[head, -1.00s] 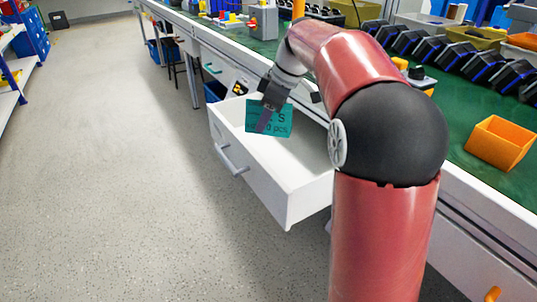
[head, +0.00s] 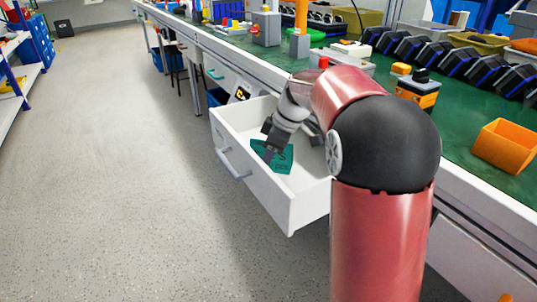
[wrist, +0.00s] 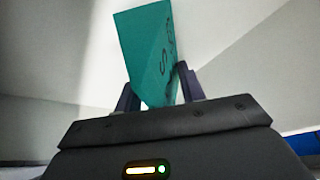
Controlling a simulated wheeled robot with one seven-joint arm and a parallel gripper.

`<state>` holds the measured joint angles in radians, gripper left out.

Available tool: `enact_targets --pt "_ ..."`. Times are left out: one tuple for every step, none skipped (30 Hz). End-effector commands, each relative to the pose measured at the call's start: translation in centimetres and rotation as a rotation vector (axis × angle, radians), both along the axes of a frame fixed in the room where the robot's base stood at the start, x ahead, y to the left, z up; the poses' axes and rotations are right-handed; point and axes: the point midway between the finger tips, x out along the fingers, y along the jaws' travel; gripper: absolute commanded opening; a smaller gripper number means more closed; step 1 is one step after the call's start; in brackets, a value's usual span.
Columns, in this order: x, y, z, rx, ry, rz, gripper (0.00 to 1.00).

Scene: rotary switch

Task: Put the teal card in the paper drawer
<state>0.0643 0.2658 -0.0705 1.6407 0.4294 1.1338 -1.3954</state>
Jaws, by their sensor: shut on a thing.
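The teal card (head: 284,160) has dark print on it and is inside the open white drawer (head: 262,184), tilted. My gripper (head: 269,152) reaches down into the drawer and is shut on the card. In the wrist view the card (wrist: 146,48) stands out beyond the fingers of my gripper (wrist: 156,88), with pale drawer surfaces behind it. Whether the card touches the drawer floor I cannot tell. The drawer is pulled out from under the green-topped bench, with a grey handle on its front.
The bench (head: 470,190) runs along the right, with an orange bin (head: 502,146) and a yellow-orange switch box (head: 417,92) on it. Several dark bins stand at the back. The grey floor (head: 110,190) left of the drawer is clear.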

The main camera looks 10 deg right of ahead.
Motion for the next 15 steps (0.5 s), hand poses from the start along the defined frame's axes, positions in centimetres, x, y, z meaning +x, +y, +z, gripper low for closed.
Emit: enact_targets --pt "0.00 -0.01 -0.11 0.000 0.000 0.000 0.42" --pt "0.00 0.00 -0.07 0.000 0.000 0.000 0.46" --pt "0.00 0.00 -0.07 0.000 0.000 0.000 0.51" --pt "0.00 0.00 -0.07 0.000 0.000 0.000 0.55" --pt "0.00 0.00 -0.07 0.000 0.000 0.000 0.59" --pt "0.00 0.00 -0.07 0.000 0.000 0.000 0.62" --pt "0.00 0.00 -0.07 0.000 0.000 0.000 0.62" --pt "0.00 0.00 -0.07 0.000 0.000 0.000 0.62" --pt "0.00 -0.01 -0.06 0.000 0.000 0.000 0.62" --pt "0.00 -0.01 -0.06 0.000 0.000 0.000 0.62" --pt "0.00 -0.01 -0.06 0.000 0.000 0.000 0.62" --pt "0.00 -0.01 -0.06 0.000 0.000 0.000 0.62" --pt "0.00 -0.01 -0.03 0.000 0.000 0.000 0.62" --pt "0.00 0.00 0.05 0.000 0.000 0.000 0.62" --pt "0.00 -0.03 0.23 0.000 0.000 0.000 0.62"
